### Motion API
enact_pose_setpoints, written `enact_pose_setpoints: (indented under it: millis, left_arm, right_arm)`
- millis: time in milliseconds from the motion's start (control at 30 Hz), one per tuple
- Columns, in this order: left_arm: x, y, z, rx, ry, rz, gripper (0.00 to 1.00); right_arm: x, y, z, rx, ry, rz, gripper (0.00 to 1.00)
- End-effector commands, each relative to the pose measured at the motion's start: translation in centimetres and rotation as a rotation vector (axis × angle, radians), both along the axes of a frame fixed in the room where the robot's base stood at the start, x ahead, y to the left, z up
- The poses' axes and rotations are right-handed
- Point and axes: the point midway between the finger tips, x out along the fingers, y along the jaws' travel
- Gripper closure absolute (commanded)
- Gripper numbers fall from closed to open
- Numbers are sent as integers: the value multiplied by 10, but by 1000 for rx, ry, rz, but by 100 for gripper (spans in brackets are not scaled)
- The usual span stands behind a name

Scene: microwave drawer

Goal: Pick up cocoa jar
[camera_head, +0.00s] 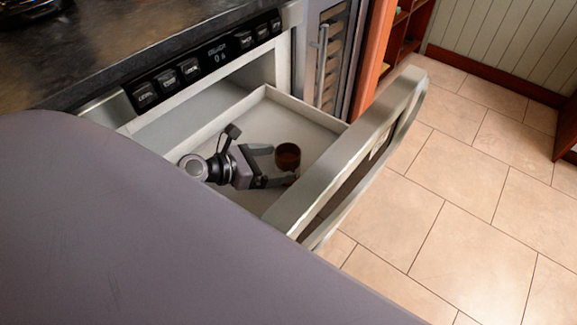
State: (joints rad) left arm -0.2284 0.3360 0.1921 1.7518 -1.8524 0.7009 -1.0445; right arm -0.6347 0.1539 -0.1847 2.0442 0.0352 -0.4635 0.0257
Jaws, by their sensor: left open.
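The cocoa jar (287,154) is a small dark reddish-brown round container, seen from above. It stands inside the open microwave drawer (318,112), on the pale drawer floor. My left gripper (285,172) is inside the drawer, just in front of and beside the jar. Its fingers are open and point right, close to the jar's near side. I cannot tell whether they touch it or reach around it. My right gripper does not show.
The drawer's steel front (355,145) stands pulled out to the right of the jar. A black control panel (205,62) and dark countertop (120,45) lie above and left. The tiled floor (470,190) to the right is clear. A large grey surface fills the lower left.

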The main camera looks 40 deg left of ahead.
Motion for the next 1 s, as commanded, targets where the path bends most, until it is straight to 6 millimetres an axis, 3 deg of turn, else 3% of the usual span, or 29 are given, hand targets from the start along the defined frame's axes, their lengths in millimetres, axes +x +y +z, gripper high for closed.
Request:
enact_pose_setpoints:
  millis: [300,600,667,800,867,1000]
  left_arm:
    - [34,-17,-6,-4,0,2,9]
    - [37,-19,-7,-2,0,1,9]
    - [37,-18,-7,-2,0,1,26]
    - [37,-18,-7,-2,0,1,71]
    - [38,-18,-6,-3,-2,1,77]
    - [38,-18,-6,-3,-2,1,77]
  right_arm:
    - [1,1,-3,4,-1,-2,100]
    - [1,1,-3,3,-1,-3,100]
    - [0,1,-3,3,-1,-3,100]
    - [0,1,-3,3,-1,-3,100]
    - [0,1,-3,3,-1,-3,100]
    - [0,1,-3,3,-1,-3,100]
